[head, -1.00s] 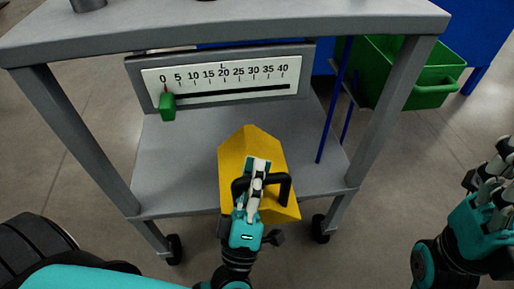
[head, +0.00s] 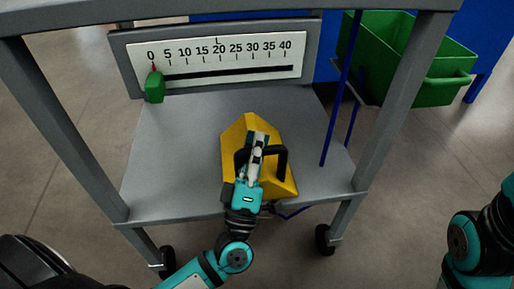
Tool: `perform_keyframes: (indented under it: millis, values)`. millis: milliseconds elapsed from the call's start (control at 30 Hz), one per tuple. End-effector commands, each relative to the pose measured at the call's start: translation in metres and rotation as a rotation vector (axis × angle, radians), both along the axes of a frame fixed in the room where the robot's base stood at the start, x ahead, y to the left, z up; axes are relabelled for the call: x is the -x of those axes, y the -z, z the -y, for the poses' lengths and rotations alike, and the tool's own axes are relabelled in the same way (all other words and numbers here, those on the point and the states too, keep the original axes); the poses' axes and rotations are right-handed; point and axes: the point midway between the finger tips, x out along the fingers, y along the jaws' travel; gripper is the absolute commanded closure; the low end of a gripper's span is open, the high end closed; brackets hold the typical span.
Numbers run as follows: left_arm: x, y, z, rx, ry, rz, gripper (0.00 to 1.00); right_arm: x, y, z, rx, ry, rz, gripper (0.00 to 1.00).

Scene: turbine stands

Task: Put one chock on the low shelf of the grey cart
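The yellow chock (head: 236,140) has a black handle and is at the front of the low shelf (head: 165,165) of the grey cart (head: 372,135). My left gripper (head: 257,150) is at the chock's black handle and appears shut on it. The chock overlaps the shelf's front part in the head view; whether it rests on the shelf or hangs just above it is hard to tell. My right arm shows at the right edge, but its gripper is out of view.
A gauge panel (head: 215,55) with a green slider (head: 154,87) stands at the back of the cart. Blue rods (head: 338,100) rise at the shelf's right side. A green bin (head: 440,80) is behind on the right. The shelf's left part is clear.

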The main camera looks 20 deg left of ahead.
Motion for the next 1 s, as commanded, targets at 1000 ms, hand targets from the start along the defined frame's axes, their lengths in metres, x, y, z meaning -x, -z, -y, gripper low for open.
perform_keyframes:
  millis: [1000]
  values:
    - [0.0065, 0.0054, 0.0014, -0.002, 0.000, -0.004, 0.71, 0.0014, -0.0034, 0.0001, -0.001, -0.001, 0.006, 0.40]
